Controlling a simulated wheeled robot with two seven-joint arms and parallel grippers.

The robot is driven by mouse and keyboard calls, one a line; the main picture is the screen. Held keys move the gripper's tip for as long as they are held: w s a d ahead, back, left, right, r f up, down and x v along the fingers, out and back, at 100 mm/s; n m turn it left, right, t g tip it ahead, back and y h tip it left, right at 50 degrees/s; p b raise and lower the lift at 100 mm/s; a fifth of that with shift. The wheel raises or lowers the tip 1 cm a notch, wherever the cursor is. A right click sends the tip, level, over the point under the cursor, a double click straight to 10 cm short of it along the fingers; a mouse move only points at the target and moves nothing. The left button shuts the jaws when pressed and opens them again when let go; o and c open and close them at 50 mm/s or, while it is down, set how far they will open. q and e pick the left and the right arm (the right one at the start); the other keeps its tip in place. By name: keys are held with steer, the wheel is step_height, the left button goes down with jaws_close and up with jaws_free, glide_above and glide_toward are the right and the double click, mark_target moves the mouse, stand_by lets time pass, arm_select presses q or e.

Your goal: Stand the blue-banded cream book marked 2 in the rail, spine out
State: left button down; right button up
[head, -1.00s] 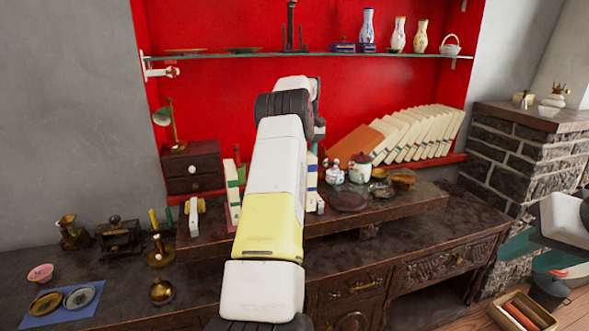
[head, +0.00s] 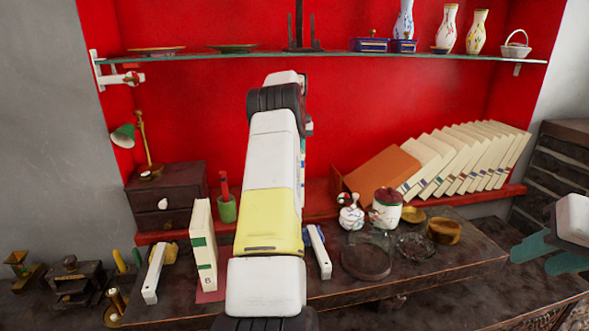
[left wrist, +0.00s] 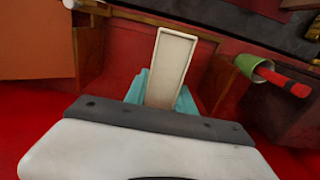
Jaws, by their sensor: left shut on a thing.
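A cream book (left wrist: 170,70) sits between the teal fingers of my left gripper (left wrist: 162,92) in the left wrist view, seen end-on; its mark does not show. In the head view my left arm hides this gripper and most or all of the book. The rail shows as two white side bars, left (head: 155,273) and right (head: 318,252), on the dark wooden step; my arm covers its middle. A green-banded cream book marked 6 (head: 204,246) stands upright between the bars, near the left one. My right gripper (head: 541,254) is empty at the right edge, its teal fingers apart.
A leaning row of cream books (head: 465,160) with an orange one (head: 383,176) fills the red shelf. A green cup (head: 227,208), white-and-red jar (head: 386,208), glass dish (head: 366,257) and wooden bowl (head: 445,230) stand near the rail. A glass shelf (head: 330,58) crosses above.

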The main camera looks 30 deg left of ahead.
arm_select(q)
steer(key=s+a+f, duration=0.3)
steer(key=s+a, duration=0.1)
steer(key=a, duration=0.5)
steer(key=shift+a+f, duration=0.15)
steer(key=shift+a, duration=0.1)
steer(key=shift+f, duration=0.15)
steer(key=c, duration=1)
jaws_free()
steer(key=shift+c, duration=0.2)
step_height(320, 180, up, 8)
steer(key=shift+f, duration=0.15)
